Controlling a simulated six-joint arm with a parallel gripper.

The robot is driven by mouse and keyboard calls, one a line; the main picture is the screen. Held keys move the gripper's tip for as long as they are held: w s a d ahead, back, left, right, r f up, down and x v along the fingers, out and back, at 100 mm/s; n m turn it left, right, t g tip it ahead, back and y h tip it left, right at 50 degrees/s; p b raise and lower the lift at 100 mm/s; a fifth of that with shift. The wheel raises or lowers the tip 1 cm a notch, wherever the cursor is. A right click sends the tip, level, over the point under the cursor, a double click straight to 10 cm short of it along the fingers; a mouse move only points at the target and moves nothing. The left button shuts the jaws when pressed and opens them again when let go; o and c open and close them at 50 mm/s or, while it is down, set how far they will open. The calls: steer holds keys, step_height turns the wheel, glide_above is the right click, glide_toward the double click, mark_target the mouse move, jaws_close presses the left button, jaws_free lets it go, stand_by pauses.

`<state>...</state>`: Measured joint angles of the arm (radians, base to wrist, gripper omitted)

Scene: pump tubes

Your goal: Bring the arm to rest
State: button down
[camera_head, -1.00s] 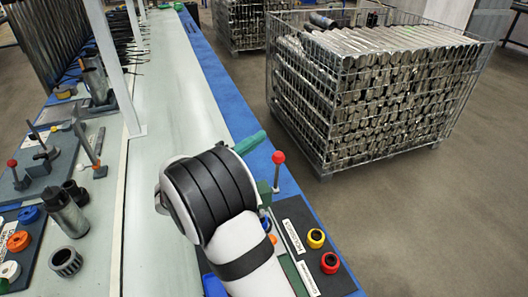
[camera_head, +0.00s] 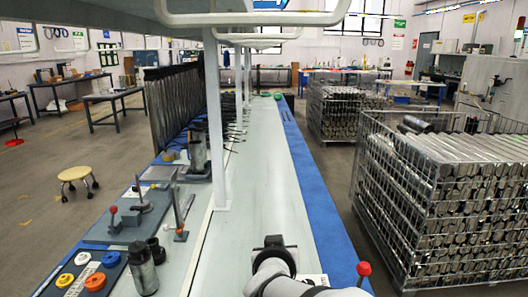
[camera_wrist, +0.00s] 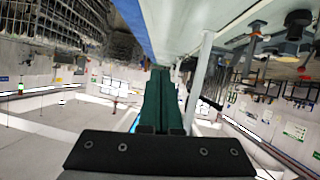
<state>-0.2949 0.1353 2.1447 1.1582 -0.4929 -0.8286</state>
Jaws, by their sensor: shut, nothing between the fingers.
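My gripper (camera_wrist: 160,72) shows in the wrist view as two dark green fingers lying side by side, shut with nothing between them. The wrist view is upside down, and the fingers point along the bench and out into the room, clear of any object. In the head view my white and black arm (camera_head: 272,262) shows at the bottom, over the near end of the bench (camera_head: 262,190). My fingers cannot be made out there.
A wire crate full of metal tubes (camera_head: 440,210) stands right of the bench. A red-knobbed lever (camera_head: 363,270) is just right of my arm. Fixtures, a dark cylinder (camera_head: 141,270) and coloured rings (camera_head: 95,281) sit at left. White posts (camera_head: 216,120) rise from the bench.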

steer(key=s+d+f+m+g+y, duration=0.1)
steer(key=s+g, duration=0.3)
steer(key=s, duration=0.8)
steer(key=s+d+f+m+g+y, duration=0.1)
steer(key=s+f+m+g, duration=0.2)
steer(key=s, duration=0.9)
steer(key=s+d+f+m+g+y, duration=0.1)
steer(key=s+g, duration=0.5)
steer(key=s, duration=0.6)
step_height(320, 180, down, 3)
steer(key=shift+s+r+m, duration=0.1)
steer(key=shift+s+m, duration=0.05)
steer(key=shift+m, duration=0.35)
